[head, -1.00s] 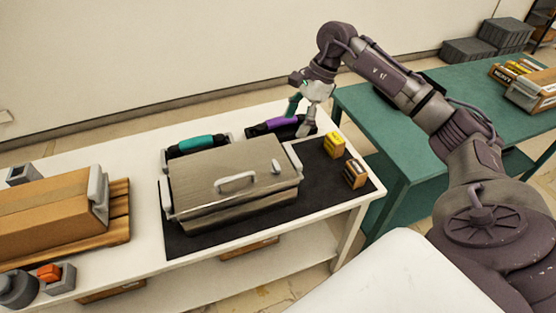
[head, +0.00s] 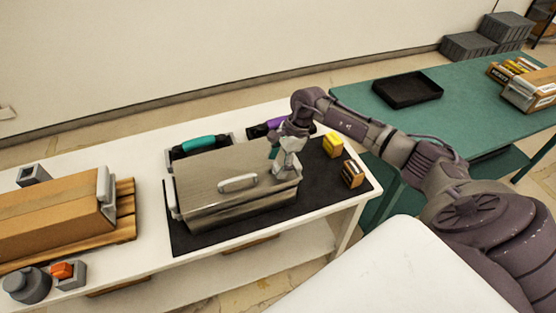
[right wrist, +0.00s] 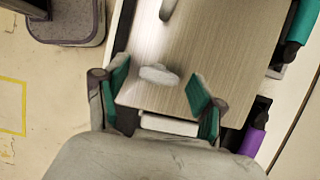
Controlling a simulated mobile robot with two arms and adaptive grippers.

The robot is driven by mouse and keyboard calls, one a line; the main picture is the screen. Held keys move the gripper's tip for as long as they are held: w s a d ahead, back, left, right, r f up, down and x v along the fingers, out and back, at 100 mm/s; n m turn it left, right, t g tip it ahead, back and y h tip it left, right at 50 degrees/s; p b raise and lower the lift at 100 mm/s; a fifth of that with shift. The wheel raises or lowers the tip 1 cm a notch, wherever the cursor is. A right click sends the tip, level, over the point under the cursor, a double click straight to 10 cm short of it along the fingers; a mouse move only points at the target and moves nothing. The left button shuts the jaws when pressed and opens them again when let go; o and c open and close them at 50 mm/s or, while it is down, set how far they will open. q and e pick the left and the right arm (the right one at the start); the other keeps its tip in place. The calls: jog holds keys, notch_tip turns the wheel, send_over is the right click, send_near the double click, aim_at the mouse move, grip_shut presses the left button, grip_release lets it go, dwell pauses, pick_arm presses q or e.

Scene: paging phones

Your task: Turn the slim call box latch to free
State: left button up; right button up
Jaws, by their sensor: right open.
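The call box (head: 215,182) is a low grey case with a wood-grained lid and a pale lid handle (head: 238,183). It sits on a dark mat on the white table. My right gripper (head: 283,176) is over the right end of the lid and hides the latch in the head view. In the right wrist view the latch, a small pale oval knob (right wrist: 158,74), lies on the lid between the fingertips of my open right gripper (right wrist: 157,86). The teal finger pads stand apart on either side of it; I cannot tell whether either touches. My left gripper is not in view.
Teal (head: 198,145) and purple (head: 266,127) handsets lie behind the box. A yellow block (head: 333,145) and a brown block (head: 352,174) stand right of it. A cardboard box (head: 50,215) is at left. A green table (head: 465,115) with a black tray (head: 407,90) is at right.

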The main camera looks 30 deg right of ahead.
jog(key=c, duration=1.1)
jog(key=shift+c, duration=0.2)
